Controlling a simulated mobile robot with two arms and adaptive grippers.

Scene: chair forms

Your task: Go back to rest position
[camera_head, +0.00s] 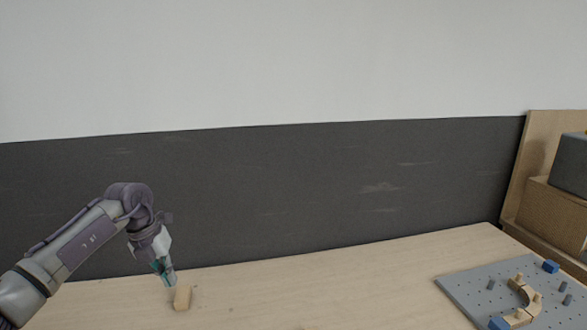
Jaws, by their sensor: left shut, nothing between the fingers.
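My left gripper (169,279) hangs from the arm that comes in from the left and points down over the table. Its fingers are shut with nothing between them. A small light wooden block (182,298) lies on the table just below and to the right of the fingertips. Whether the fingertips touch the block I cannot tell. My right gripper is not in view.
A grey pegboard (461,289) lies at the right of the wooden table (330,285), with blue blocks (550,266), pegs and curved wooden pieces (524,291) on it. A wooden box (551,213) stands behind it. A dark panel (300,190) runs along the back. The table's middle is clear.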

